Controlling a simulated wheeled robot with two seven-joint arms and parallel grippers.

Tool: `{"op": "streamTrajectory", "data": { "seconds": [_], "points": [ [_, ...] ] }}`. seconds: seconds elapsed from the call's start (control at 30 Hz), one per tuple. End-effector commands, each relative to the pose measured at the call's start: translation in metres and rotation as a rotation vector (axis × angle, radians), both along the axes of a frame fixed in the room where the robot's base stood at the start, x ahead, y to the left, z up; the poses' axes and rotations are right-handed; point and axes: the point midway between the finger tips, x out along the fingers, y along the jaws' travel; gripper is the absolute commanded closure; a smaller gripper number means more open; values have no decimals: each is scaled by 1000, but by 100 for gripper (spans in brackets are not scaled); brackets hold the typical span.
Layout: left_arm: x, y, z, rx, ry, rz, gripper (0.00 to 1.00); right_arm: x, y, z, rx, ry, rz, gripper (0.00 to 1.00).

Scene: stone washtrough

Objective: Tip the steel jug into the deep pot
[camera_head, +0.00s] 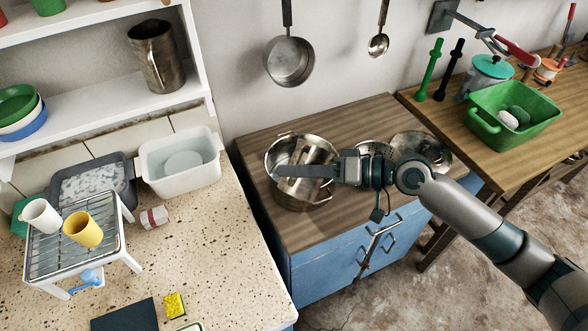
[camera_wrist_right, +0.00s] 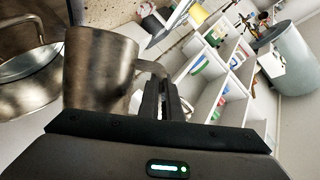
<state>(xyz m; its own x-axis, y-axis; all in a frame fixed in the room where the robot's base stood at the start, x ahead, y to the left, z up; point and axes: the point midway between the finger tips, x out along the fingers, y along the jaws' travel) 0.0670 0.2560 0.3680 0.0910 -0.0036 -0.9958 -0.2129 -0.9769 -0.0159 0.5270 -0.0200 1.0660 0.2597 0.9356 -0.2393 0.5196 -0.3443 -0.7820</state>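The deep pot (camera_head: 302,200) is a round steel pot on the wooden top of the blue cabinet; it also shows at the left of the right wrist view (camera_wrist_right: 28,98). A steel jug (camera_head: 319,152) is above the pot's opening and appears tilted; my right gripper covers part of it. The jug stands out large in the right wrist view (camera_wrist_right: 98,75), with its handle at the fingers. My right gripper (camera_head: 290,172) is shut on the jug's handle, above the pot. The jug's inside is hidden. My left gripper is not in view.
Beside the pot are a perforated steel vessel (camera_head: 374,149) and a shiny lid-like piece (camera_head: 428,146). Another metal jug (camera_head: 156,56) stands on the white shelf. A speckled counter (camera_head: 215,235) lies left, with a rack (camera_head: 78,252) carrying cups. A green basin (camera_head: 490,129) stands right.

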Motion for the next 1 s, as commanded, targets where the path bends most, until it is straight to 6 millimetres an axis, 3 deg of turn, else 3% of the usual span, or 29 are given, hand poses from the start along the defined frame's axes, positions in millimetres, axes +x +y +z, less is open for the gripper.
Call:
{"op": "streamTrajectory", "data": {
  "seconds": [1.0],
  "points": [
    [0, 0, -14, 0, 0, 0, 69, 4, -2, 2, 32, 38, 2, 100]
  ]
}}
